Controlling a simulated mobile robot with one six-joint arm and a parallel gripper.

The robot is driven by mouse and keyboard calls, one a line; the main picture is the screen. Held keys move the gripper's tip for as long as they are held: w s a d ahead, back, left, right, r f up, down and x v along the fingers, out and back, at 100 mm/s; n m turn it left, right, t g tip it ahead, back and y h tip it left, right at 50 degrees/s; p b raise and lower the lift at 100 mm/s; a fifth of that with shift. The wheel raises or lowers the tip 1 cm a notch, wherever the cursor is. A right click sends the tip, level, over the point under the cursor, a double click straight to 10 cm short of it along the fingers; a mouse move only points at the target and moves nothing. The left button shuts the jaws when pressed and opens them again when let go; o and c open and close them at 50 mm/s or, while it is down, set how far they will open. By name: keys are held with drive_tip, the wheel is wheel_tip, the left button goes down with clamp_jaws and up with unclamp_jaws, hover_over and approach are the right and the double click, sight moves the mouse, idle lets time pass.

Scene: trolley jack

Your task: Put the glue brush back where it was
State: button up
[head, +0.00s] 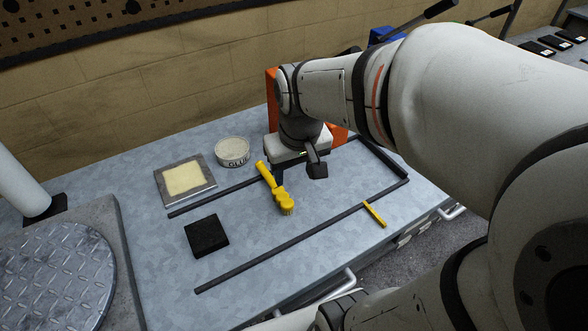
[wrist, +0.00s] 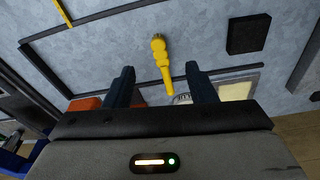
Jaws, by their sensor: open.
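The yellow glue brush (head: 275,186) lies on the grey bench with its bristle end toward the front, its handle crossing the rear dark rail. In the wrist view the brush (wrist: 161,62) shows between and beyond my two dark fingers. My gripper (wrist: 158,70) is open, with nothing held between the fingers. In the head view my gripper (head: 297,176) is just right of the brush handle. I cannot tell its exact height above the bench.
A square board with a cream pad (head: 160,193) lies left of the pot. A black block (head: 206,236) is at front left. Dark rails (head: 300,237) frame the bench middle; a yellow stick (head: 375,214) lies by the front rail. An orange object (head: 272,92) stands behind my gripper.

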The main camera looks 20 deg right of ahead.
drive_tip(key=shift+m+t, duration=0.3)
drive_tip(key=shift+t, duration=0.1)
drive_tip(key=s, duration=0.5)
drive_tip(key=shift+s+a+r, duration=0.15)
drive_tip(key=shift+s+r, duration=0.05)
drive_tip(key=shift+s, duration=0.15)
